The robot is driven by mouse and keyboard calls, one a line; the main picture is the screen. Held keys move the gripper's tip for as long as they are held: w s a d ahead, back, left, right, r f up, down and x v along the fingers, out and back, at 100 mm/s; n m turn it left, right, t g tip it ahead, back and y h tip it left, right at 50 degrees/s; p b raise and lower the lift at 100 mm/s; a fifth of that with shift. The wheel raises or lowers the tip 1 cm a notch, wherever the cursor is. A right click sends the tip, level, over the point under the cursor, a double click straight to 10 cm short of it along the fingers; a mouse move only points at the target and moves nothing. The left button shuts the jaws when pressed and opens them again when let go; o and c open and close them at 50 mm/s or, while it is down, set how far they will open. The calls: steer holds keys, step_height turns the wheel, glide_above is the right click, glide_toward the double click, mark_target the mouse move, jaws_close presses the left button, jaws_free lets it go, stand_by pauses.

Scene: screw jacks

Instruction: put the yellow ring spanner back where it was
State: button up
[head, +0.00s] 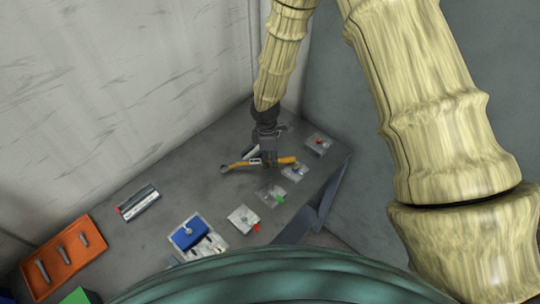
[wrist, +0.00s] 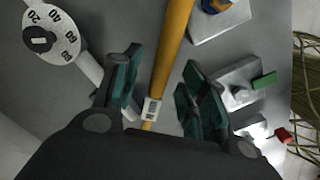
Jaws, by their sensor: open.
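The yellow ring spanner (head: 241,164) lies across the grey table below my gripper (head: 265,158) in the head view. Its grey ring end points left and its yellow-orange handle reaches right toward a jack. In the wrist view the yellow spanner (wrist: 174,50) runs between the two green-padded fingers of my gripper (wrist: 158,84), which stand apart on either side. A small white label (wrist: 151,109) sits on the shaft. The fingers do not visibly close on it. The lower end of the spanner is hidden behind the gripper body in the wrist view.
Several jacks on plates line the right side, including green-tabbed (head: 273,195) and red-tabbed (head: 243,218) ones. A white dial (wrist: 52,34) is left of the spanner. A blue item (head: 188,234), a grey case (head: 138,203) and an orange tray (head: 83,262) stand farther left.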

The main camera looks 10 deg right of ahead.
step_height(320, 180, up, 12)
steer(key=b, duration=0.3)
steer(key=shift+a, duration=0.35)
steer(key=shift+w, duration=0.1)
stand_by(0.4)
